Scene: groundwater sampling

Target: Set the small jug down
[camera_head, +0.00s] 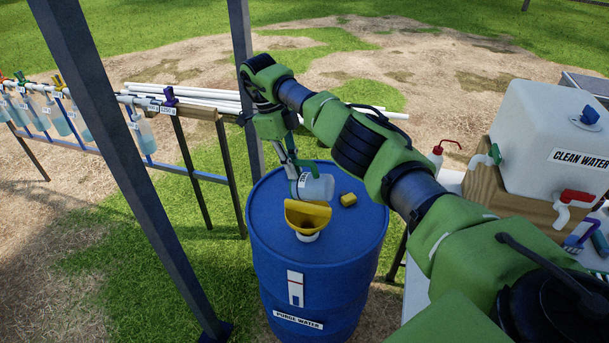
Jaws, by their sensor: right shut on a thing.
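The small jug (318,188), a pale translucent vessel, is tilted on its side above the blue drum, just behind the yellow funnel (305,215). My right gripper (292,170) reaches down from above and is shut on the small jug, at its left end. The gripper's fingers are small in the view and partly merge with the jug. Whether the jug touches the funnel's rim or the drum top, I cannot tell. My left gripper is not in view.
The blue drum (260,225) is labelled PURGE WATER; a small yellow block (348,199) lies on its lid. A CLEAN WATER container (540,125) with taps stands on a wooden stand at the right. Dark posts (115,130) and a rack of hanging bottles (58,119) stand left.

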